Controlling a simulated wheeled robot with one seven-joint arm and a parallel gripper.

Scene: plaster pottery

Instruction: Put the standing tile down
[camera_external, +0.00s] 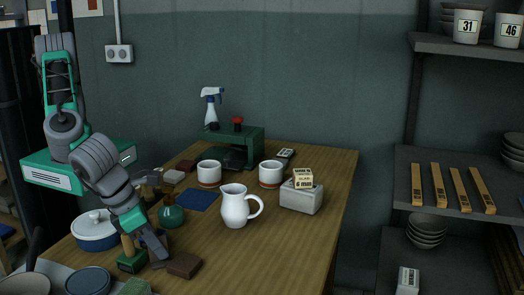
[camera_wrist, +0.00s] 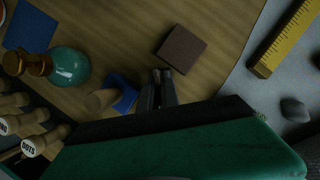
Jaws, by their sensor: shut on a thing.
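A dark brown square tile (camera_external: 185,265) is at the near edge of the wooden table, broad face up. It also shows in the wrist view (camera_wrist: 183,48), just beyond the fingertips. My gripper (camera_external: 158,258) reaches down at the tile's left side, low over the table. In the wrist view my gripper's fingers (camera_wrist: 161,80) are nearly together, at the tile's near-left corner. They appear shut on the tile, but the contact is dark and partly hidden. I cannot tell if the tile is fully flat or slightly tilted.
A teal bottle (camera_external: 171,215) and white jug (camera_external: 235,207) stand behind. A yellow ruler (camera_wrist: 285,40) lies to the right in the wrist view. Bare tabletop lies right of the tile.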

